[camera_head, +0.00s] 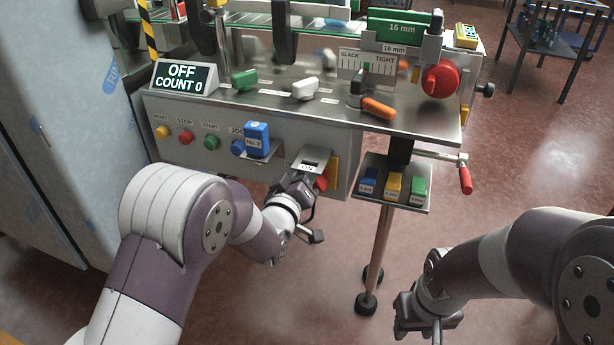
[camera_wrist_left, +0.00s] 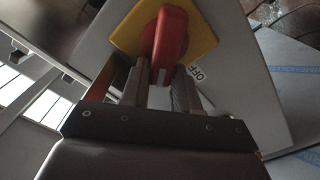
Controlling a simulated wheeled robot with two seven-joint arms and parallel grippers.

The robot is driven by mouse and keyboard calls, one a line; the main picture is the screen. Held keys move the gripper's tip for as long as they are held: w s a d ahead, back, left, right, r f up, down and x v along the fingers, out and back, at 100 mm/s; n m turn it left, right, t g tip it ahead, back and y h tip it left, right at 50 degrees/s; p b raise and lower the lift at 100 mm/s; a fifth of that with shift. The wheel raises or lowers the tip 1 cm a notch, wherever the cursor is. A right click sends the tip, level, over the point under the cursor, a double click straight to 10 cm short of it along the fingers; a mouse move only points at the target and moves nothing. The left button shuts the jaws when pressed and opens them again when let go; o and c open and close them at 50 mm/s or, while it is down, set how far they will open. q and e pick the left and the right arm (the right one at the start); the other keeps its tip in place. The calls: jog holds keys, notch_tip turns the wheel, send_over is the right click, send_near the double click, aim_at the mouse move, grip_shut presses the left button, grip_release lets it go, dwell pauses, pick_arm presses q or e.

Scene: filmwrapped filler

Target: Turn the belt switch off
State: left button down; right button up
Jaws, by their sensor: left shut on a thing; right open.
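The belt switch is a red rotary handle (camera_wrist_left: 171,38) on a yellow plate (camera_wrist_left: 204,40), fixed to the grey end panel of the machine. In the left wrist view my left gripper (camera_wrist_left: 162,78) has its fingers on both sides of the handle, shut on it. An "OFF" label (camera_wrist_left: 197,73) is printed just right of the handle's near end. In the head view the red handle (camera_head: 321,183) is partly hidden by my left gripper (camera_head: 312,187). My right gripper (camera_head: 425,322) is open and empty over the floor at lower right.
The machine's display (camera_head: 184,77) reads "OFF COUNT 0". A row of buttons and a blue block (camera_head: 257,139) are on the front panel. A small stand (camera_head: 397,200) with coloured blocks and a red-handled crank (camera_head: 465,178) stick out to the right.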

pick_arm(q)
jog(key=n+b, duration=0.1)
jog(key=n, duration=0.2)
jog(key=f+n+b, duration=0.1)
jog(key=n, duration=0.2)
jog(key=a+f+n+b, duration=0.1)
jog(key=n, duration=0.3)
jog(key=shift+w+f, duration=0.15)
jog(key=shift+f, duration=0.1)
jog(key=shift+n, duration=0.4)
jog(key=c, duration=0.9)
grip_release()
